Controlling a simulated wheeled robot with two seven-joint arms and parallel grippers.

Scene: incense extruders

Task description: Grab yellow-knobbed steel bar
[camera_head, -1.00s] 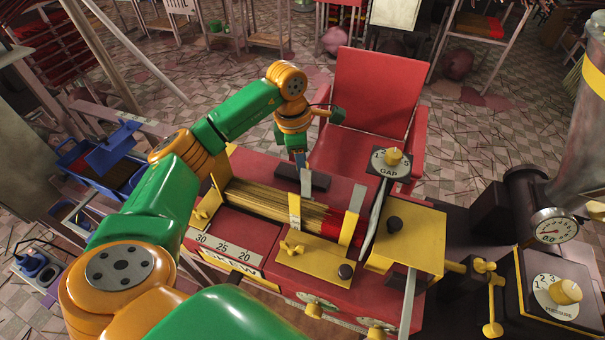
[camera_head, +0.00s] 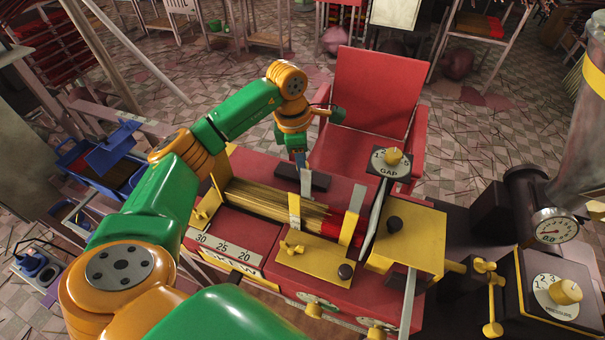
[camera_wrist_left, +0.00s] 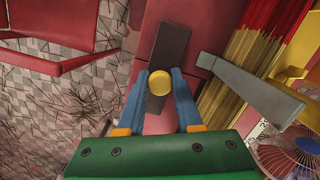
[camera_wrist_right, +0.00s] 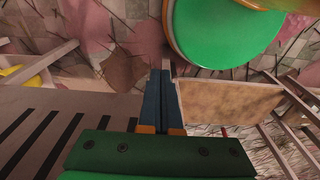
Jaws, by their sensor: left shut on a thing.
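The round yellow knob (camera_wrist_left: 160,82) sits between the fingertips of my left gripper (camera_wrist_left: 160,92) in the left wrist view. My left gripper is shut on it, above a dark slot plate (camera_wrist_left: 172,48) on the red machine. In the head view my left gripper (camera_head: 301,160) reaches down at the machine's back edge, where it hides the knob. A grey steel bar (camera_wrist_left: 248,88) lies beside the gripper toward the incense sticks. It shows upright below the fingers in the head view (camera_head: 306,182). I cannot tell how it joins the knob. My right gripper (camera_wrist_right: 161,98) is shut and empty.
Incense sticks (camera_head: 265,198) lie in the red machine's trough, beside a yellow plate (camera_head: 312,258). A GAP dial (camera_head: 390,160) and a pressure dial (camera_head: 560,293) stand to the right.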

